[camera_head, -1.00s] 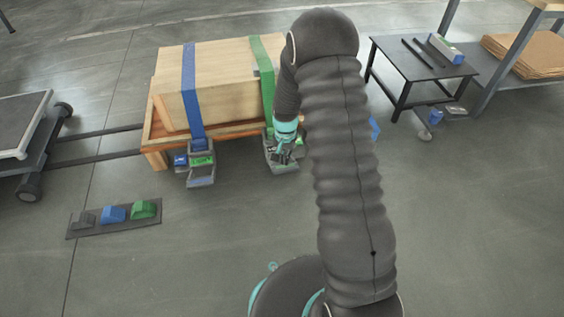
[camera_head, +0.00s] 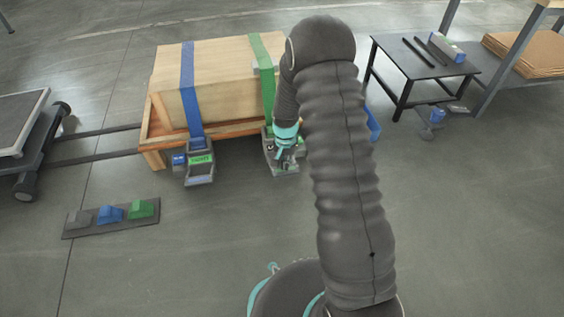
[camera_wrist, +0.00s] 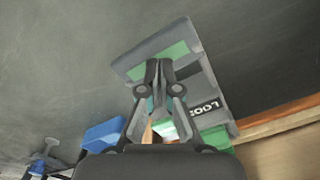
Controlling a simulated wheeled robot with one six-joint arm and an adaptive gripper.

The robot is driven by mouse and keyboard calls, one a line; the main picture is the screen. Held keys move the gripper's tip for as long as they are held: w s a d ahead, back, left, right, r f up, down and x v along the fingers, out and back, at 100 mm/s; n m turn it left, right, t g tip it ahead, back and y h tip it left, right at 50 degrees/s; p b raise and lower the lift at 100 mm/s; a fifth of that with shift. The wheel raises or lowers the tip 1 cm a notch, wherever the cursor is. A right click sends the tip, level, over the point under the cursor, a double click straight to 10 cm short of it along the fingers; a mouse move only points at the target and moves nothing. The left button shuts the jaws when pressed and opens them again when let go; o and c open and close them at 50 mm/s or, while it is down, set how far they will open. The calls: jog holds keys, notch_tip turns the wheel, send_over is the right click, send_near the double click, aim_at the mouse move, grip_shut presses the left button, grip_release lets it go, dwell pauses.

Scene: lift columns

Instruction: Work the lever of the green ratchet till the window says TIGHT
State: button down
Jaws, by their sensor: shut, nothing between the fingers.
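The green ratchet (camera_head: 284,168) hangs at the lower end of the green strap (camera_head: 264,62), at the crate's front. In the wrist view it is a grey body (camera_wrist: 205,82) with a green panel and a pale window (camera_wrist: 203,107) whose visible letters read "LOOS", upside down; the rest is unclear. My gripper (camera_head: 285,150) is over the ratchet. In the wrist view my gripper (camera_wrist: 159,64) has its fingertips together, empty, in front of the green panel. I cannot tell whether they touch the lever. My fingers hide part of the ratchet.
A blue strap (camera_head: 188,75) with its own ratchet (camera_head: 200,170) is to the left on the wooden crate (camera_head: 222,85). A floor strip (camera_head: 75,232) with grey, blue and green blocks lies front left. A black table (camera_head: 400,58) stands right. Floor in front is open.

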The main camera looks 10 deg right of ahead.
jog(key=shift+f+b, duration=0.35)
jog(key=shift+f, duration=0.9)
jog(key=shift+r+p, duration=1.85)
jog(key=shift+r, duration=1.25)
